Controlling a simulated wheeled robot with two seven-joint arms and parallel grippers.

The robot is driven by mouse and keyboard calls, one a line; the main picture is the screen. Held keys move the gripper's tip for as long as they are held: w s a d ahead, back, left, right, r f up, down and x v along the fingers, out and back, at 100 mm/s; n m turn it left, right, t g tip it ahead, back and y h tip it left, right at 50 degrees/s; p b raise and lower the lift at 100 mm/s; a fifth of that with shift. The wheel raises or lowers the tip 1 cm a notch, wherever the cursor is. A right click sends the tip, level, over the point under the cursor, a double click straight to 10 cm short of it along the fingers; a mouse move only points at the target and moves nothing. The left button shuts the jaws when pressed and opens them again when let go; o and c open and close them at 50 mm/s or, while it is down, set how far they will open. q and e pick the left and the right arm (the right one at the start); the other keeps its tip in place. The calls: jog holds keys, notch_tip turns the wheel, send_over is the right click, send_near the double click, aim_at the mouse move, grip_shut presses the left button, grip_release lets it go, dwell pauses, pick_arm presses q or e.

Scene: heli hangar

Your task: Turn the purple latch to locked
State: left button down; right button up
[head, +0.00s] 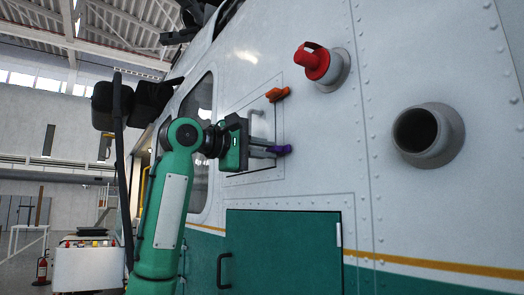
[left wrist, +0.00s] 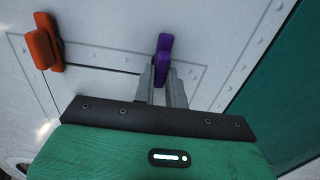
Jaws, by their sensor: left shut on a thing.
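The purple latch (head: 280,150) sits on the lower right of a small outlined panel on the helicopter's white side. In the left wrist view the purple latch (left wrist: 164,56) stands upright in the picture, beyond the fingertips. My left gripper (head: 270,150) reaches it from the left in the head view. In the left wrist view my left gripper (left wrist: 162,80) has its two fingers close together, shut on the near end of the purple latch. The fingers hide part of the latch. My right gripper is not in view.
An orange latch (head: 277,94) is above the purple one; it also shows in the left wrist view (left wrist: 43,49). A grey handle (head: 257,122) is on the panel. A red cap (head: 312,62) and an open grey port (head: 428,134) stick out at right. A green door (head: 283,250) is below.

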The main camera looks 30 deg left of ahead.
pick_arm(q)
jog(key=shift+s+a+r, duration=0.1)
jog(key=shift+a+r, duration=0.05)
jog(key=shift+r, duration=0.1)
jog(key=c, duration=1.5)
grip_release()
jog(key=shift+c, duration=0.2)
jog(key=shift+o, duration=0.5)
jog(key=shift+f, duration=0.2)
jog(key=shift+s, duration=0.2)
jog(key=b+v, duration=0.5)
jog(key=v, duration=0.8)
jog(key=shift+s+a, duration=0.2)
jog(key=shift+a, duration=0.2)
jog(key=shift+a+f, duration=0.1)
